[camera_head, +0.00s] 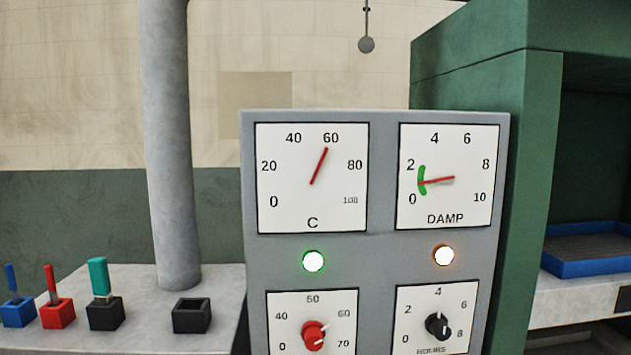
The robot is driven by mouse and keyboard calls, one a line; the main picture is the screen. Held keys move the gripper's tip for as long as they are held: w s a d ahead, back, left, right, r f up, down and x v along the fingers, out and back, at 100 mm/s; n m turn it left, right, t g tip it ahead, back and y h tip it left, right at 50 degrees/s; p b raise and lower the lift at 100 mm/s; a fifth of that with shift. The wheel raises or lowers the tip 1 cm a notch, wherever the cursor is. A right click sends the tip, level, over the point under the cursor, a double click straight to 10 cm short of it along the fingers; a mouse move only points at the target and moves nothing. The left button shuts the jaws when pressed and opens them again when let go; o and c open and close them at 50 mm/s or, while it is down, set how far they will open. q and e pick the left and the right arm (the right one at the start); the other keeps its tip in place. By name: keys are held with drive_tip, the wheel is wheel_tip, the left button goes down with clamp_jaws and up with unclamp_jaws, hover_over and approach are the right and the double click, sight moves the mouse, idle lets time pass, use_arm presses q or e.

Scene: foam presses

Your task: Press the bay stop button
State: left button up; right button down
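I see no bay stop button that I can make out in the head view. A grey control panel (383,245) stands in the middle. It has a C gauge (312,178) with its red needle near 60 and a DAMP gauge (449,176) with its needle a little above 0, at the green mark. Below them are a lit green lamp (313,261) and a lit orange-rimmed lamp (443,255). Lower down are a red knob (313,335) and a black HOURS knob (437,326), cut by the frame's bottom edge. Neither of my grippers is in view.
A pale bench (225,278) at left carries a thick grey post (168,140), blue (17,312), red (57,313) and black (105,313) holders with handles, and an empty black holder (191,316). A green cabinet (520,180) at right holds a blue tray (590,267).

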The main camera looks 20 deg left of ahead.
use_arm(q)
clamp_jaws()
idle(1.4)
